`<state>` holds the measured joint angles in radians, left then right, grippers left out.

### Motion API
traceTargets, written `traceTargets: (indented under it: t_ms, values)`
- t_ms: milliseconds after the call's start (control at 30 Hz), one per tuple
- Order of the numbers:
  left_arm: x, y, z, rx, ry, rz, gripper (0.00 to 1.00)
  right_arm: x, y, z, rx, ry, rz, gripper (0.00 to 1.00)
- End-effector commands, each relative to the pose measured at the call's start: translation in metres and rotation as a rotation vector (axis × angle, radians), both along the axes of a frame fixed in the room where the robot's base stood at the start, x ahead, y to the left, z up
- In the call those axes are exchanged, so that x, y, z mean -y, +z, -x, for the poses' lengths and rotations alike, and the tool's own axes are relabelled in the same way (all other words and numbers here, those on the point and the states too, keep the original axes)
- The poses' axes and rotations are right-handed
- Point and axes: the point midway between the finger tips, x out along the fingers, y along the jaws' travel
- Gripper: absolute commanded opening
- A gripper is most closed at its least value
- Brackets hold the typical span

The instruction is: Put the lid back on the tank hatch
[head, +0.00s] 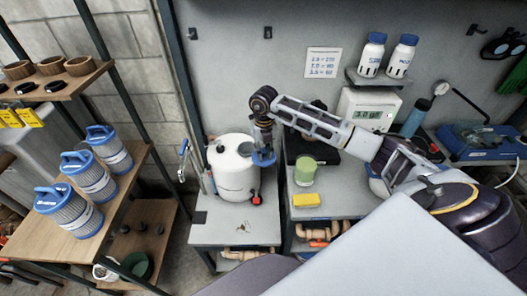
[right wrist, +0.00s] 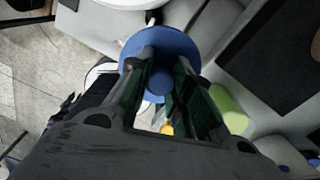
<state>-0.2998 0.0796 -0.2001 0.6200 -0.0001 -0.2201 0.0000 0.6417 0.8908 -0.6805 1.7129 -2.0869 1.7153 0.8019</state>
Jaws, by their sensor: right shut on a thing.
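The white cylindrical tank (head: 233,178) stands on the low grey bench in the head view. My right gripper (head: 264,135) points down at the tank's upper right side and is shut on the blue lid (head: 264,160). In the right wrist view, the round blue lid (right wrist: 160,42) shows beyond the two fingers of my right gripper (right wrist: 163,68), its knob between them. In the head view the lid overlaps the tank's right edge; whether they touch cannot be told. My left gripper is not in view.
Right of the tank are a green cup (head: 306,171), a yellow sponge (head: 306,200) and a meter box (head: 368,110). White bottles (head: 372,55) stand on a wall shelf. A rack (head: 120,185) with blue-topped filters is at left. The bench front (head: 215,232) is mostly clear.

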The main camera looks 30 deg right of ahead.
Motion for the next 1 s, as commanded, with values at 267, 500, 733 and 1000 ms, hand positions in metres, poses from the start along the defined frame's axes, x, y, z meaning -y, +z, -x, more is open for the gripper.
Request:
traceTargets:
  t_ms: [267,500,733,1000]
  values:
    - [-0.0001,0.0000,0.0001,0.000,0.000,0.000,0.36,0.0005,0.0001,0.0007,0.000,-0.224,0.000,0.00]
    - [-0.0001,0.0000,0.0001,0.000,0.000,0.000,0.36,0.0008,0.0001,0.0013,0.000,-0.418,0.000,0.00]
    - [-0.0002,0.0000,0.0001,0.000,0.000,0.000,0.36,0.0012,0.0001,0.0018,0.000,-0.604,0.000,0.00]
    - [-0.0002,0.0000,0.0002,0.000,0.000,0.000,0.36,0.0014,0.0001,0.0023,0.000,-0.823,0.000,0.00]
